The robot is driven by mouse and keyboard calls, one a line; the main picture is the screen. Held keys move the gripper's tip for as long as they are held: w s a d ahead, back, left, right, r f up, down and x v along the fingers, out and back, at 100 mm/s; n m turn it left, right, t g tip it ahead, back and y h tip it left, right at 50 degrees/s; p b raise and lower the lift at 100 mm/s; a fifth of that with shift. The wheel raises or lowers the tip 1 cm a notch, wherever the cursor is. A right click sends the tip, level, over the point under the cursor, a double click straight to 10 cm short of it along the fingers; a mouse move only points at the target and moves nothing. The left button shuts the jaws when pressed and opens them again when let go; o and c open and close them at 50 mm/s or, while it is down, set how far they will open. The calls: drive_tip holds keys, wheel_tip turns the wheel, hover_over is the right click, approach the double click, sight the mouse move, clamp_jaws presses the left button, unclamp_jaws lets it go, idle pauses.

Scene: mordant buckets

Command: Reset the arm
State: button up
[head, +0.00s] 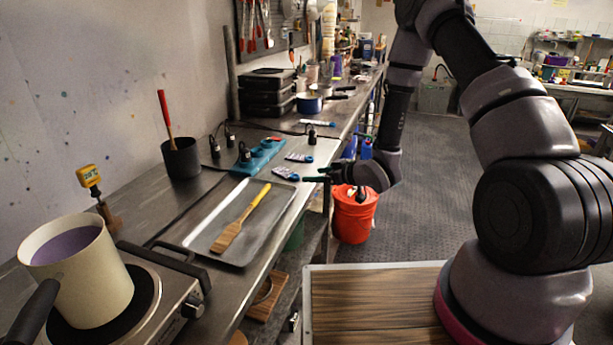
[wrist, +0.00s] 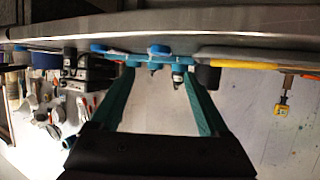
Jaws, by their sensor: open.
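My gripper (head: 320,174) is at the front edge of the steel counter (head: 343,122), level with the counter top and beside the small blue-and-white packets. In the wrist view its two teal fingers (wrist: 158,73) stand apart with nothing between them. The wrist view is upside down, with the counter's edge across the top. My arm reaches down from the upper right in the head view.
A pot of purple liquid (head: 78,270) sits on a hotplate. A blue power strip (head: 258,158) lies behind the packets. An orange bucket (head: 354,218) stands on the floor. Open floor lies right of it.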

drive_tip(key=shift+v, duration=1.55)
drive_tip(key=shift+r, duration=0.1)
drive_tip(key=d+r+m+h, duration=0.45)
drive_tip(key=d+r, duration=0.35)
drive_tip(key=r, duration=0.4)
drive_tip(key=d+r+m+h, duration=0.3)
drive_tip(key=d+r+h, duration=0.2)
drive_tip(key=d+r, duration=0.6)
drive_tip(key=s+r+m, duration=0.2)
drive_tip(key=s+r, duration=0.3)
drive_tip(key=s, duration=0.3)
drive_tip(key=s+a+r+m+g+y, duration=0.1)
drive_tip(key=s+r, duration=0.3)
drive_tip(key=s, duration=0.5)
drive_tip(key=s+r+m+g, duration=0.1)
drive_tip(key=s+r+m, duration=0.2)
drive_tip(key=s, duration=0.6)
wheel_tip(320, 180, up, 3)
drive_tip(key=shift+a+f, duration=0.1)
drive_tip(key=shift+a, duration=0.05)
drive_tip(key=shift+y, duration=0.25)
